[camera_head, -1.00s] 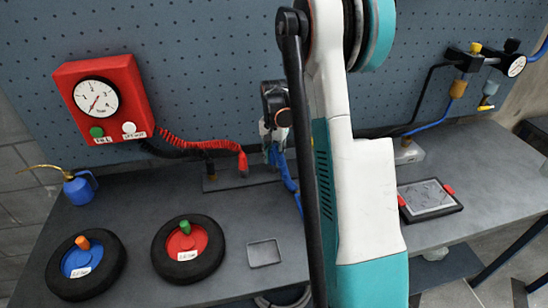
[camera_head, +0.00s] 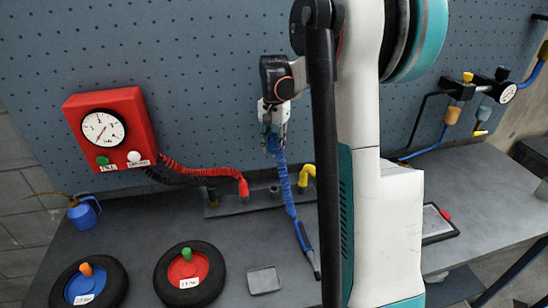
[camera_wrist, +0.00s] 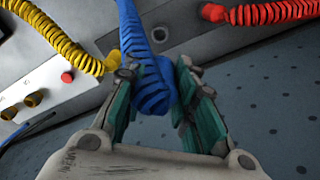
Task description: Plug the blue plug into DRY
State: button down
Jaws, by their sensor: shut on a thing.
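My gripper (camera_head: 274,122) is up in front of the pegboard, shut on the blue plug with its coiled blue hose (camera_head: 281,175). The hose hangs from the gripper and runs down to the bench. In the wrist view the teal finger pads (camera_wrist: 158,105) close around the blue coil (camera_wrist: 152,75); the plug's tip is hidden. Below the gripper in the head view, a low grey socket block (camera_head: 258,199) stands along the back of the bench. A dark port (camera_head: 274,190) shows on it, between a red plug (camera_head: 243,188) and a yellow plug (camera_head: 306,174). I cannot read a DRY label.
A red gauge box (camera_head: 108,130) is on the pegboard at left. Two wheels, with blue (camera_head: 85,286) and red (camera_head: 187,271) hubs, a blue oil can (camera_head: 84,214) and a small grey tray (camera_head: 264,280) are on the bench. My arm hides the bench right of the yellow plug.

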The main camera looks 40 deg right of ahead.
aim_at(274, 137)
notch_tip(274, 137, up, 4)
jog(key=shift+f+p, duration=0.2)
jog(key=shift+p, duration=0.15)
jog(key=shift+r+p, duration=1.5)
jog(key=shift+r, duration=0.8)
jog(key=shift+d+f, duration=0.1)
jog(key=shift+f, duration=0.05)
